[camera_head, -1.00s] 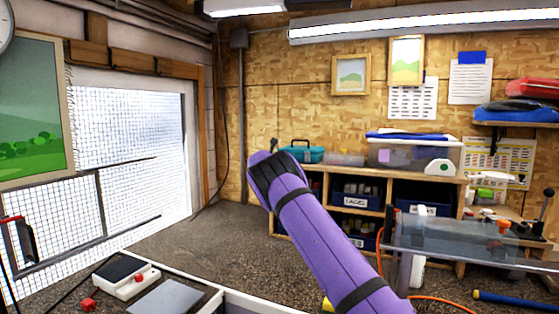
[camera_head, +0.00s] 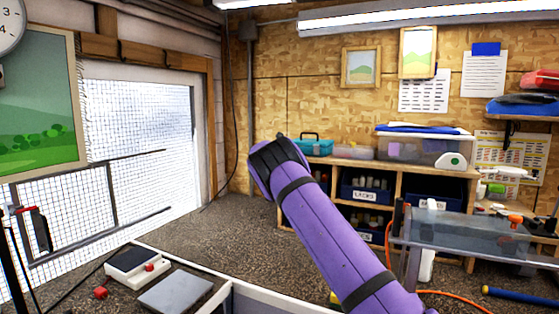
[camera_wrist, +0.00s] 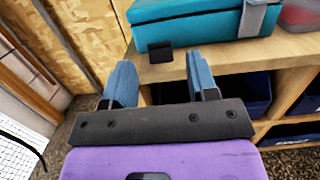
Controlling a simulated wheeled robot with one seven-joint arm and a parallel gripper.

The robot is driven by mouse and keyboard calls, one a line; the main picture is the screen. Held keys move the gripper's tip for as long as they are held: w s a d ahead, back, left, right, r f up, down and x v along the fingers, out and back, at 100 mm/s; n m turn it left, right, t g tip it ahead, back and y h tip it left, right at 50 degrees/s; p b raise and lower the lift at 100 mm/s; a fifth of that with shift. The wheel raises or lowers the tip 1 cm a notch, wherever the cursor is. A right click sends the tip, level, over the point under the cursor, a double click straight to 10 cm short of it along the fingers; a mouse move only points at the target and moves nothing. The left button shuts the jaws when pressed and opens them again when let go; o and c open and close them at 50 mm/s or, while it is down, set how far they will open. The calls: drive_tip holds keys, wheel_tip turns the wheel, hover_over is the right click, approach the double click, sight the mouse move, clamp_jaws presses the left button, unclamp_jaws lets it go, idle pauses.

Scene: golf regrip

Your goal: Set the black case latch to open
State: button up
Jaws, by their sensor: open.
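A teal case (camera_head: 314,146) sits on the left end of the wooden shelf top, and its front shows close up in the wrist view (camera_wrist: 195,25). A small black piece (camera_wrist: 161,51), which looks like the black latch, is at the case's lower left front, by the shelf edge. A grey latch (camera_wrist: 252,18) is on the case's front at right. I cannot tell the black piece's setting. My gripper (camera_wrist: 160,62) is open and empty. Its two blue fingers point toward the case, one to each side of the black piece in the picture, apparently short of it. In the head view my purple arm hides the fingers.
The wooden shelf (camera_head: 405,172) holds a clear bin (camera_head: 424,147) on top, right of the case, and blue bins (camera_head: 365,190) below. A clear-topped bench (camera_head: 460,230) stands at right. A white-edged worktop with a grey plate (camera_head: 175,291) is at lower left. Floor between is clear.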

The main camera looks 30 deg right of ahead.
drive_tip(key=v, duration=0.8)
drive_tip(key=shift+s, duration=0.1)
drive_tip(key=s+d+r+m+g+y, duration=0.1)
drive_tip(key=s+r+m+g+y, duration=0.15)
drive_tip(key=s+m, duration=0.45)
drive_tip(key=s+d+r+m+g+y, duration=0.1)
drive_tip(key=s+d+r+m+g, duration=0.15)
drive_tip(key=s, duration=0.85)
drive_tip(key=s+d+r+m+g+y, duration=0.1)
drive_tip(key=s+r+m+g+y, duration=0.15)
drive_tip(key=s+m, duration=0.5)
drive_tip(key=s+a+f+m+y, duration=0.2)
drive_tip(key=s+a, duration=0.5)
drive_tip(key=s, duration=0.6)
drive_tip(key=s+a+f+m+y, duration=0.1)
drive_tip(key=s+a+m+y, duration=0.2)
drive_tip(key=s+a, duration=0.4)
drive_tip(key=s+a+f+m+y, duration=0.2)
drive_tip(key=s+a, duration=0.5)
drive_tip(key=s, duration=1.2)
drive_tip(key=shift+a+f+m+t+y, duration=0.3)
drive_tip(key=shift+m+y, duration=0.5)
drive_tip(key=shift+y, duration=0.4)
